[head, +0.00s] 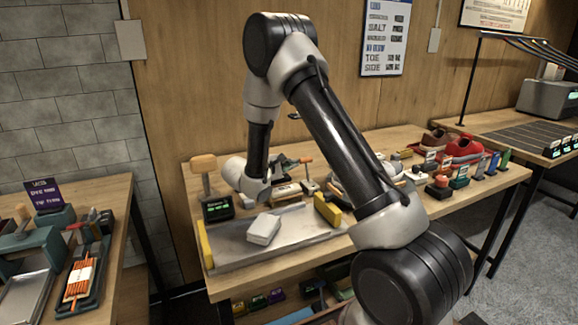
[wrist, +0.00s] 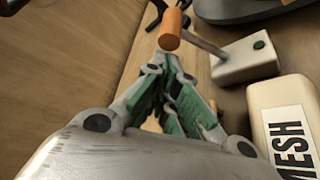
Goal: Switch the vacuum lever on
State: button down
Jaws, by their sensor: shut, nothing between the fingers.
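The lever (wrist: 205,43) is a grey rod with an orange grip (wrist: 174,28), rising at a tilt from a pale box (wrist: 245,61) with a dark green dot. In the head view, its orange grip (head: 305,160) shows just right of my gripper (head: 289,162). In the wrist view, my gripper (wrist: 172,75) is shut and empty, its green-padded fingers together. Their tips point at the orange grip and lie very near it. I cannot tell whether they touch it.
A pale block labelled MESH (wrist: 285,125) stands close to the right of my fingers. A grey tray (head: 235,245) with a white block (head: 263,229) and yellow end pieces lies in front. Shoes (head: 463,147) and small bottles stand to the right. A wooden-topped post (head: 204,163) stands left.

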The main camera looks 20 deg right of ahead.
aim_at(299, 162)
jog(key=shift+s, duration=0.15)
jog(key=s+m, duration=0.1)
jog(key=s+r+m+t+h, duration=0.1)
jog(key=s+m, duration=0.1)
jog(key=m, duration=0.1)
jog(key=shift+s+r+t+h, duration=0.25)
jog(key=shift+s+t+h, duration=0.05)
jog(key=shift+s+t, duration=0.1)
jog(key=shift+s+f, duration=0.1)
jog(key=shift+s, duration=0.7)
jog(key=shift+s, duration=0.1)
